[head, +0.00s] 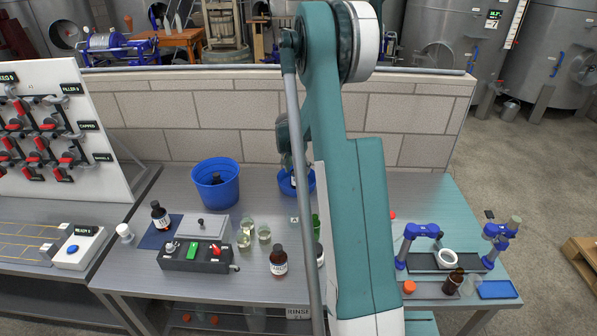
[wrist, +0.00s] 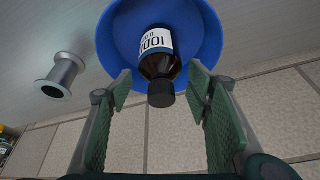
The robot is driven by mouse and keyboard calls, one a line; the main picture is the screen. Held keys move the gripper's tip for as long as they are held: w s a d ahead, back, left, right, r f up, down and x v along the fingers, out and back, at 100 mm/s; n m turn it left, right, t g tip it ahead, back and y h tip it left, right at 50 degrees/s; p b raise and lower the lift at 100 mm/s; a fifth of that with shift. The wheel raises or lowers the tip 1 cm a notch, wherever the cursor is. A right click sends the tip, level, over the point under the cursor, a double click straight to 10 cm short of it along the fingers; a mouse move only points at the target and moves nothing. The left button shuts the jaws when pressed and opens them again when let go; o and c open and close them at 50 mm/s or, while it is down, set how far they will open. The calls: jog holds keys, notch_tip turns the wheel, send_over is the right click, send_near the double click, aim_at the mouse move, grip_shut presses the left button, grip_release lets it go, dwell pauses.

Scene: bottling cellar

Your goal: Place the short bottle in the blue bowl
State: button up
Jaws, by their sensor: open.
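The blue bowl (wrist: 112,42) is at the top of the wrist view. A short dark bottle (wrist: 155,68) with a white and blue label and a black cap is within its outline, cap towards me; I cannot tell whether it stands or leans. My gripper (wrist: 161,84) is open, with a green-padded finger on each side of the bottle and gaps between. In the head view, the bowl (head: 285,187) stands near the back wall, partly hidden by my arm, with a dark bit of the bottle (head: 294,180) showing.
Brown bottles (head: 278,262) (head: 160,216), glasses (head: 246,225) and a black control box (head: 197,257) stand nearby. A metal spool (wrist: 62,75) is beside the bowl. A block wall (head: 220,120) rises behind.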

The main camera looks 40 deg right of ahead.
jog(key=shift+v, duration=3.85)
jog(key=shift+a+r, duration=0.1)
jog(key=shift+a, duration=0.05)
jog(key=shift+a+r, duration=0.2)
jog(key=s+a+r+n+t, duration=0.15)
jog(key=s+a+r, duration=0.35)
jog(key=a, duration=0.5)
jog(key=s+a+r+n+y, duration=0.1)
jog(key=s+a+r+n, duration=0.2)
jog(key=a+r, duration=0.5)
jog(key=s+a+r+n+t, duration=0.1)
jog(key=s+a+r+n, duration=0.3)
jog(key=a, duration=0.7)
jog(key=s+a+n+t+y, duration=0.2)
jog(key=s+a+n, duration=0.3)
jog(key=s+a, duration=1.6)
jog(key=shift+s+t+y, duration=0.35)
jog(key=shift+s+y, duration=0.15)
jog(key=shift+s, duration=0.45)
